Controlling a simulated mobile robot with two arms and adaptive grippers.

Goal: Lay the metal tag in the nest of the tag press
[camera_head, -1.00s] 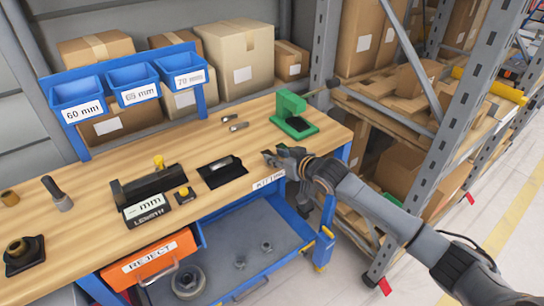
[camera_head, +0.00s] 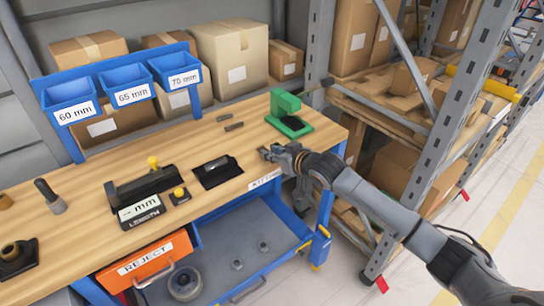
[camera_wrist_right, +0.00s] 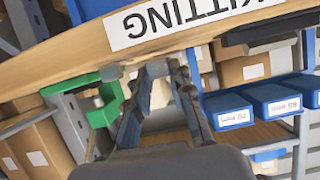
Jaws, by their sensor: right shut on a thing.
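The green tag press (camera_head: 288,108) stands at the right end of the wooden bench, with a dark nest area low on its front. It also shows at the left of the right wrist view (camera_wrist_right: 100,108). My right gripper (camera_head: 270,153) is at the bench's front edge, in front of the press and apart from it. In the wrist view its fingers (camera_wrist_right: 156,72) are shut on a small grey piece, seemingly the metal tag, mostly hidden between the tips. My left gripper is not in view.
Two small dark pieces (camera_head: 229,122) lie left of the press. A black pad (camera_head: 217,171) and a length gauge (camera_head: 145,195) are on the bench. Blue bins (camera_head: 125,90) stand behind. An open drawer (camera_head: 225,262) is below. A shelf rack (camera_head: 455,120) is at the right.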

